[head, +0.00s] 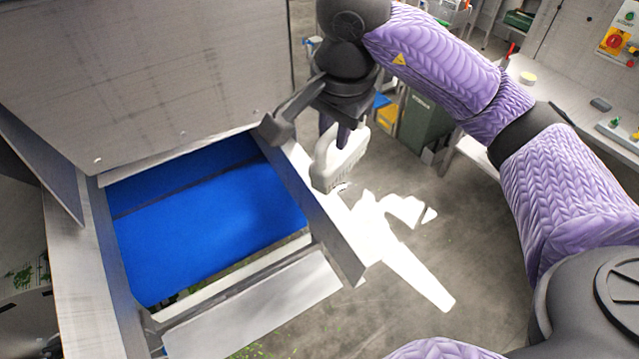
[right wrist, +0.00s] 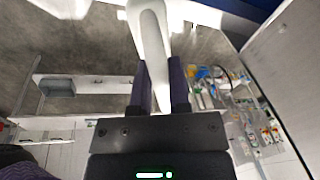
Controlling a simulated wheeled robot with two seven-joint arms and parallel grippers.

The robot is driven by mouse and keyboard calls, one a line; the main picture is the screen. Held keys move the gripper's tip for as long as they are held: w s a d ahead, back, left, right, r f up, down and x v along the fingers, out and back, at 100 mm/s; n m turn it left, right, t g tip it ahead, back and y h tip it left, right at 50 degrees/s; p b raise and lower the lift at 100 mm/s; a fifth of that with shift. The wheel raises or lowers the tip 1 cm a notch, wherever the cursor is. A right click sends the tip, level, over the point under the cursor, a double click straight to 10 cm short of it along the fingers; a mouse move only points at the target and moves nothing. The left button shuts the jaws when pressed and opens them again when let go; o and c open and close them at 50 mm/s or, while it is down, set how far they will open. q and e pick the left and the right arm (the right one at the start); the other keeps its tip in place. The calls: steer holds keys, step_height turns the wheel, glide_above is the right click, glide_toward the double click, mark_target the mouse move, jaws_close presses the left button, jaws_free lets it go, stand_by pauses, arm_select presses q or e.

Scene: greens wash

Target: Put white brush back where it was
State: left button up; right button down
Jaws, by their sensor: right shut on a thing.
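The white brush (head: 341,160) hangs below my right gripper (head: 343,132) in the head view, just right of the metal machine's side wall (head: 318,212). My right gripper is shut on the brush. In the right wrist view the brush's white handle (right wrist: 149,38) runs up from between the two dark fingers of my right gripper (right wrist: 160,82). I cannot tell whether the brush touches the wall or a holder there. My left gripper is not in view.
The machine has a blue belt (head: 205,225) inside and a tall metal panel (head: 150,75) behind it. A grey-green bin (head: 424,122) and a workbench (head: 585,125) stand at the back right. The concrete floor (head: 480,270) right of the machine is clear, with a bright patch of light.

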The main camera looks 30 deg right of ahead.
mark_target(330, 150)
steer(key=f, duration=0.1)
steer(key=w+f, duration=0.1)
steer(key=f, duration=0.1)
steer(key=shift+f, duration=0.15)
steer(key=f, duration=0.2)
steer(key=f+p, duration=0.1)
steer(key=f, duration=0.3)
steer(key=shift+s+f, duration=0.15)
steer(key=shift+s, duration=0.2)
steer(key=shift+w+f, duration=0.1)
steer(key=shift+f, duration=0.2)
steer(key=shift+f+b, duration=0.35)
steer(key=shift+b, duration=0.05)
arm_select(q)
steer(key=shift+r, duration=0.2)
arm_select(e)
steer(key=c, duration=0.6)
jaws_free()
steer(key=shift+r, duration=0.1)
